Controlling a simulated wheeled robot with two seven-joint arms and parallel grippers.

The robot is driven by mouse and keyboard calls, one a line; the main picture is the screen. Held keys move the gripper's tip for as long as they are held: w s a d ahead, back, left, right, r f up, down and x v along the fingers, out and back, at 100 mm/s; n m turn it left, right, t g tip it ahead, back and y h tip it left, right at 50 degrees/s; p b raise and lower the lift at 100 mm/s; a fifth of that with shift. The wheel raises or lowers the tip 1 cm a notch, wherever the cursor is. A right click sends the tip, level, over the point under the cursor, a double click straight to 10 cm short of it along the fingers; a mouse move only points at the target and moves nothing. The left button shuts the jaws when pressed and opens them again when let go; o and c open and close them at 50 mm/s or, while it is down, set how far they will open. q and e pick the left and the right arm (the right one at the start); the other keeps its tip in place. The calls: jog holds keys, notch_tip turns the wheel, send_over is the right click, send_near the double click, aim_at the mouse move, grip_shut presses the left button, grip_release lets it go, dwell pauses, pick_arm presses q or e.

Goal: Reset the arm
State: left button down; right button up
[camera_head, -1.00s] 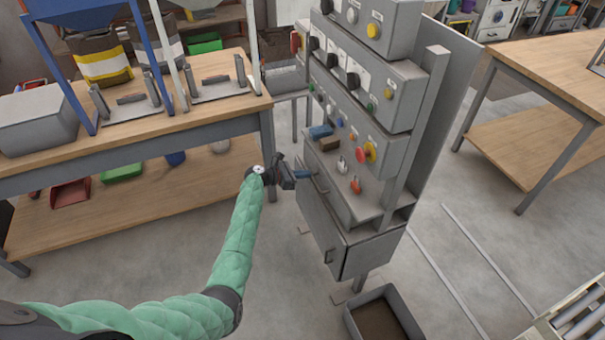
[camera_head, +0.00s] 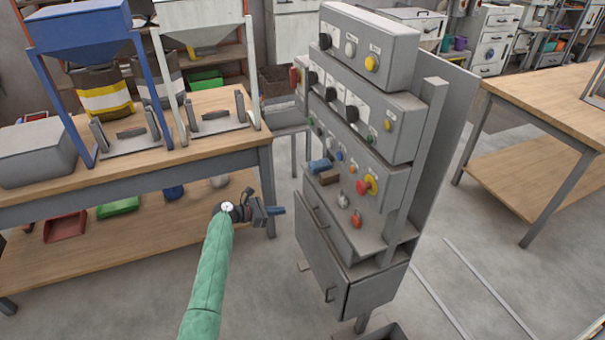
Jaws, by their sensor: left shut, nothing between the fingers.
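My left arm, in a green quilted sleeve, reaches up from the bottom left of the head view. Its left gripper (camera_head: 275,211) is shut and empty, with its blue fingertips pointing right. It hangs in free space in front of the workbench leg and left of the grey control cabinet (camera_head: 335,255), apart from both. My right gripper is not in view.
The control cabinet carries knobs, buttons and a red emergency button (camera_head: 364,187). A wooden workbench (camera_head: 215,103) on the left holds a blue hopper stand (camera_head: 80,30) and a white one (camera_head: 200,14). Another wooden table (camera_head: 545,105) stands right.

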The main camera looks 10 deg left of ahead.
pick_arm(q)
jog(key=s+d+f+m+g+y, duration=0.15)
jog(key=s+f+m+y, duration=0.95)
jog(key=s+f+m, duration=1.1)
jog(key=s+d+f+m+g, duration=0.1)
jog(key=s+f, duration=0.3)
jog(key=s, duration=0.6)
jog(key=s+d+f+m+g, duration=0.2)
jog(key=s+d+f, duration=0.1)
jog(key=s, duration=0.8)
jog(key=s+d+f+m+g, duration=0.1)
jog(key=s+f, duration=0.3)
jog(key=s, duration=0.7)
jog(key=shift+d+f+m+g+y, duration=0.3)
jog(key=shift+d+f+m+g, duration=0.15)
jog(key=shift+g, duration=0.3)
